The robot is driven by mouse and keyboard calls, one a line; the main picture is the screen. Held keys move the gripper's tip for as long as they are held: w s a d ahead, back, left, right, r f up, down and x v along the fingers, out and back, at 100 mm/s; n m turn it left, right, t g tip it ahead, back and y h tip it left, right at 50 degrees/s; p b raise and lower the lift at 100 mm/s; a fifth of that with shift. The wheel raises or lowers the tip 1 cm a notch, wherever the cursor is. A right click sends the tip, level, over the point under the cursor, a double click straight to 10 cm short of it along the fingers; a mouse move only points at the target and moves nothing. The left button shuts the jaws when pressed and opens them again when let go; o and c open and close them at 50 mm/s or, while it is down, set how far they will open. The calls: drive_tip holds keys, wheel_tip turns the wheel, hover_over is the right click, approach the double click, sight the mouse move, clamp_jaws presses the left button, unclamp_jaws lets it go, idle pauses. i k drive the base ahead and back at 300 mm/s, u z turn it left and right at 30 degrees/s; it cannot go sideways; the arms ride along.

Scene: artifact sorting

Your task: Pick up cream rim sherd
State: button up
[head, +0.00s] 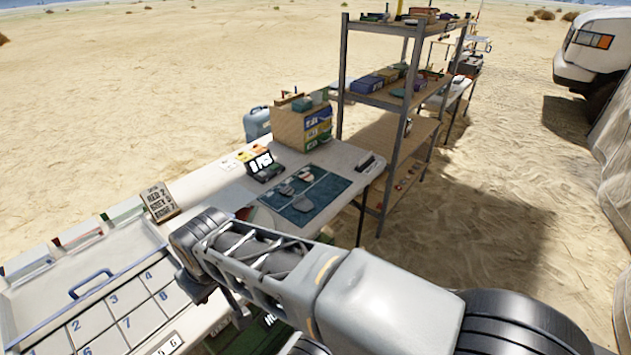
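Several small sherds lie on a dark blue-green mat (330,188) on the white table. One paler sherd (306,173) lies near the mat's far edge; it may be the cream rim sherd, but it is too small to be sure. Greyer sherds (303,204) lie closer to me. My gripper (203,291) is at the end of my arm, at lower left, apart from the mat and in front of the numbered tray. Its fingers are small, dark and partly hidden by the arm, so I cannot see whether they are open or hold anything.
A numbered white tray (78,315) with a blue handle is at lower left. A small sign (159,201), a black display scale (263,165) and a wooden drawer box (302,127) stand on the table. A metal shelf (397,102) stands behind its right end.

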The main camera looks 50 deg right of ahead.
sight(306, 176)
drive_tip(key=z, duration=1.6)
drive_tip(key=i, duration=0.3)
drive_tip(key=z, duration=1.65)
drive_tip(key=i, duration=2.5)
drive_tip(key=u, duration=2.15)
